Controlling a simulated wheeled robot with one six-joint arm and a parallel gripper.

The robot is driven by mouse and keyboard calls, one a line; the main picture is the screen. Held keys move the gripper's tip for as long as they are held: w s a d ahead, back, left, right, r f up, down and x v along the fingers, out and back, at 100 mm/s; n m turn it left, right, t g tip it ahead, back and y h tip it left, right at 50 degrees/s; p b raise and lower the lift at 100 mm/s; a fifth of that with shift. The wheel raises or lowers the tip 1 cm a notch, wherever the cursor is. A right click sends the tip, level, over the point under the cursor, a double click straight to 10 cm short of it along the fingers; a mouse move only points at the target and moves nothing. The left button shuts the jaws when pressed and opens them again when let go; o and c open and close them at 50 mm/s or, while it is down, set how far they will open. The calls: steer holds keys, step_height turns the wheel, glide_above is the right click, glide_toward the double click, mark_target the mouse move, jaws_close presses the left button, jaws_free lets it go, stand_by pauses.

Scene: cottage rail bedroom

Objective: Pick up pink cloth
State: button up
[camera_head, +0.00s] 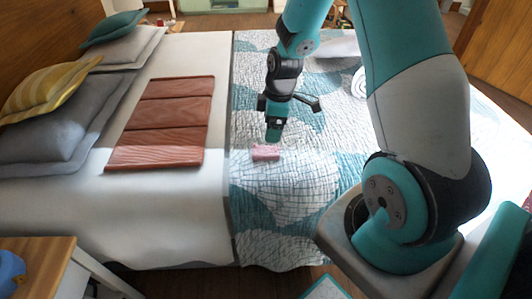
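The pink cloth (265,153) is a small folded pink piece lying on the patterned quilt (290,190) of the bed, near the quilt's left edge. My gripper (273,137) points down just above and slightly right of the cloth. I cannot tell whether it touches the cloth. The fingers are small and dark here, so their opening does not show clearly.
A reddish-brown slatted wooden board (165,120) lies on the white sheet to the left. Pillows (60,125) rest at the headboard. A wooden nightstand (40,262) with a blue object (10,272) stands at the lower left. The quilt around the cloth is mostly clear.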

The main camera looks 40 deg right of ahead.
mark_target(266, 148)
steer(key=f, duration=0.4)
steer(key=shift+w+a+f, duration=0.25)
steer(key=shift+a+f, duration=0.05)
steer(key=f, duration=0.3)
steer(key=w+f, duration=0.1)
steer(key=f, duration=0.1)
steer(key=shift+a+f, duration=0.1)
steer(key=c, duration=1)
